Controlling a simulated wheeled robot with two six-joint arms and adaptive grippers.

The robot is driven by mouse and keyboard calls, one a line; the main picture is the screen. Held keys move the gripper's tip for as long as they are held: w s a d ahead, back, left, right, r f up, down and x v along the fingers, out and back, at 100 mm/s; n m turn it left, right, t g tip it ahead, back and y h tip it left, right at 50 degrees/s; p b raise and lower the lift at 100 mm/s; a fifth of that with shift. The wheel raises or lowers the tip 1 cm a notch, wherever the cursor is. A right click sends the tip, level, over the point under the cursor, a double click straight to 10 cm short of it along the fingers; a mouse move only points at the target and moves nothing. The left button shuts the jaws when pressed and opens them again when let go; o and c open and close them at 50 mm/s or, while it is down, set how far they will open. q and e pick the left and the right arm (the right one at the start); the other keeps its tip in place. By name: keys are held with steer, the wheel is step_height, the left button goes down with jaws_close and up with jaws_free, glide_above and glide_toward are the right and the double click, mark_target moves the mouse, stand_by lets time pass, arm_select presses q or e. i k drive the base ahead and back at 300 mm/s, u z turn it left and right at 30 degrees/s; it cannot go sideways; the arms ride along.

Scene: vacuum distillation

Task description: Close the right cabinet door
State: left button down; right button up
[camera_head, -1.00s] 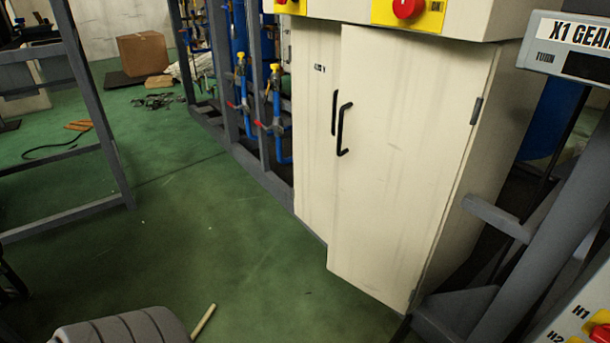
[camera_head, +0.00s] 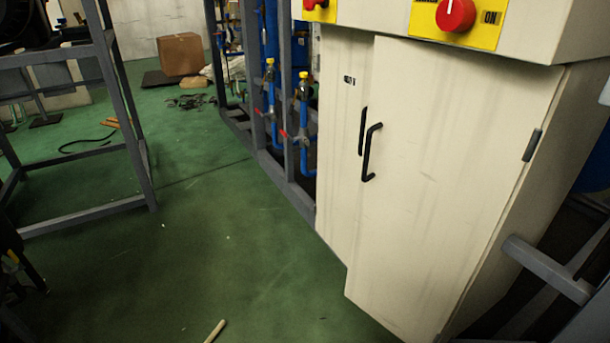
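The right cabinet door (camera_head: 455,180) is a tall cream panel with a black bar handle (camera_head: 369,152) near its left edge and a hinge on its right edge. It stands slightly ajar, its left edge proud of the left door. The left cabinet door (camera_head: 340,140) looks flush with the cabinet, and its black handle (camera_head: 362,131) shows just beside the right door's edge. Neither of my grippers is in view.
A grey metal frame (camera_head: 139,165) stands at the left. Blue pipes with yellow caps (camera_head: 304,110) stand beside the cabinet. A grey bar (camera_head: 545,268) juts out at the lower right. A small stick (camera_head: 215,331) lies on the open green floor.

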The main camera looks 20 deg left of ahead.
mark_target(451, 132)
steer(key=u, duration=0.25)
steer(key=i, duration=0.9)
steer(key=z, duration=0.15)
